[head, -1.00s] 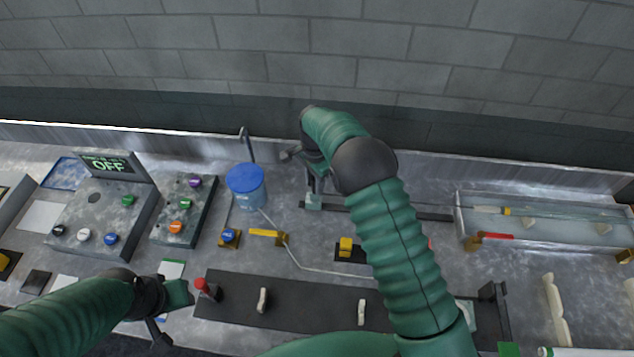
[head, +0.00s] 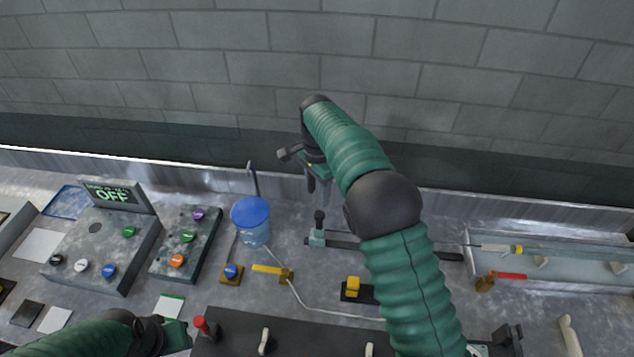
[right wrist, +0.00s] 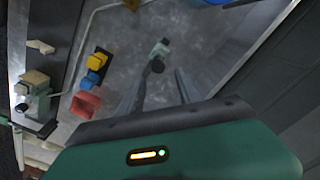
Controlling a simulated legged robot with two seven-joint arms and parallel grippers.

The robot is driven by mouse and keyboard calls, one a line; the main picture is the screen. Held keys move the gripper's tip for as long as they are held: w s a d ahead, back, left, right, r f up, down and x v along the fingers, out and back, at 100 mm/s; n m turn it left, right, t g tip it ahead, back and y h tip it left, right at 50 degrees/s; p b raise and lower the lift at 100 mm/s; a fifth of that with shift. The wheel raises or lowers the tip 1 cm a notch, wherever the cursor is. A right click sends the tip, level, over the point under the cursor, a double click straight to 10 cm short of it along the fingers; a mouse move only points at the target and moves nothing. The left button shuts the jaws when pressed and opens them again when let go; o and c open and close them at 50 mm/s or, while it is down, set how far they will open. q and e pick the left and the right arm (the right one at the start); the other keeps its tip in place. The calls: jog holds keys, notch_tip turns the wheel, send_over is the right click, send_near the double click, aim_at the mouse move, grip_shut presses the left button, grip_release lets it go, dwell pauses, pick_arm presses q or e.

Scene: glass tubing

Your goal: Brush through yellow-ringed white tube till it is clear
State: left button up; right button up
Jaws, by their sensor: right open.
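My right gripper (head: 318,187) is open and empty above a black-knobbed post (head: 319,217) on the dark rail at the back. In the right wrist view, the post (right wrist: 158,62) shows between and beyond its spread fingers (right wrist: 157,92). A thin rod or tube with a yellow band (head: 516,249) and a pale section lies along the clear tray (head: 468,262) at the right. I cannot tell whether it is the white tube or the brush. My left gripper (head: 177,334) is low at the left, near a red knob (head: 203,327); its fingers are unclear.
A blue-lidded container (head: 251,222) stands left of the rail. A control box reading OFF (head: 112,195) and a button panel (head: 187,243) are at the left. A red-handled item (head: 508,276) lies by the tray. My right arm hides part of the bench.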

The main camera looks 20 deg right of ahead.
notch_tip(320, 180, up, 5)
jog(key=shift+w, duration=0.1)
jog(key=shift+d, duration=0.1)
dwell(0.3)
jog(key=s+f+n+t+b, duration=0.1)
jog(key=s+f+n, duration=0.3)
jog(key=s, duration=0.5)
jog(key=s+f+n+b, duration=0.1)
jog(key=s+f+n, duration=0.3)
jog(key=s, duration=0.5)
jog(key=s+f+n+t+b, duration=0.1)
jog(key=s+f+n, duration=0.4)
jog(key=s, duration=0.4)
jog(key=shift+d+n+t, duration=0.2)
jog(key=shift+n+t, duration=0.1)
jog(key=shift+n, duration=0.3)
